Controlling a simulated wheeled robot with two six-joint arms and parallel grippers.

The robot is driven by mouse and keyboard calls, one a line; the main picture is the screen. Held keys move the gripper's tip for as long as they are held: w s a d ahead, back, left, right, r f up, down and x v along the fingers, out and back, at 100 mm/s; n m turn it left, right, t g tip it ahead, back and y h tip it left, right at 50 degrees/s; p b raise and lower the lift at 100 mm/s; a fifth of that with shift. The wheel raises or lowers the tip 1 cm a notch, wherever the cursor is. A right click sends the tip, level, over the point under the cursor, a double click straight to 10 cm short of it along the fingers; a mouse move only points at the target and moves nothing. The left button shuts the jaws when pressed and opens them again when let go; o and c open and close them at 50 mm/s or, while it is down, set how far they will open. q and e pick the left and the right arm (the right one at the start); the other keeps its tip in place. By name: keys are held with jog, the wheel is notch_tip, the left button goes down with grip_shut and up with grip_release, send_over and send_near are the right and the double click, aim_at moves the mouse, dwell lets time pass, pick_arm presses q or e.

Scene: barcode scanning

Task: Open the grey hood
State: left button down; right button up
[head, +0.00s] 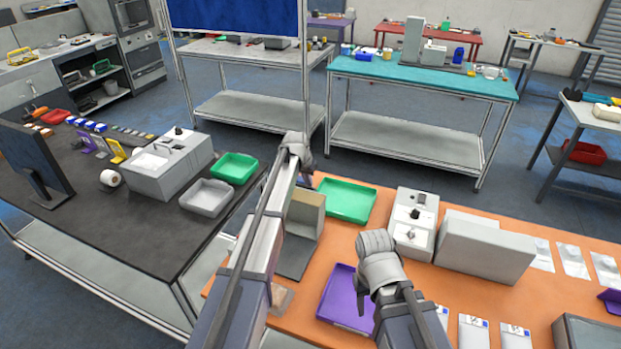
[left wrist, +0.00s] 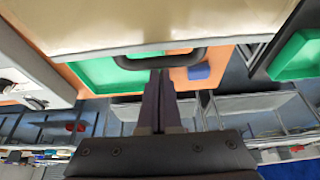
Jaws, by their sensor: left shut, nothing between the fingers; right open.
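The hood (head: 307,212) is a grey-beige box-like cover on the orange table, partly behind my left arm. It stands up at the back of a dark grey flat base (head: 294,258), which is uncovered in front. The left wrist view shows its pale panel (left wrist: 150,22) and its dark bar handle (left wrist: 125,62). My left gripper (left wrist: 158,78) is shut and empty, its tips at the handle's middle; I cannot tell if they touch it. In the head view my left gripper (head: 297,148) is beyond the hood, fingers hidden. My right gripper (head: 375,243) is open above the orange table, away from the hood.
A green tray (head: 347,201) lies right of the hood and a purple tray (head: 338,302) in front. A white device (head: 412,222) and a large grey box (head: 485,252) stand further right. The dark bench (head: 120,228) at left holds a printer and trays.

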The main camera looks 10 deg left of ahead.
aim_at(301, 190)
pick_arm(q)
jog(key=shift+s+r, duration=0.1)
jog(key=shift+s, duration=0.25)
jog(key=s+r+t, duration=0.1)
jog(key=s+r, duration=0.1)
jog(key=s, duration=0.1)
jog(key=s+a+r+t, duration=0.1)
jog(key=s, duration=0.1)
jog(key=shift+r+t+p, duration=0.1)
jog(key=shift+t+p, duration=0.2)
jog(key=shift+p, duration=0.1)
jog(key=shift+s, duration=0.25)
jog(key=shift+w, duration=0.15)
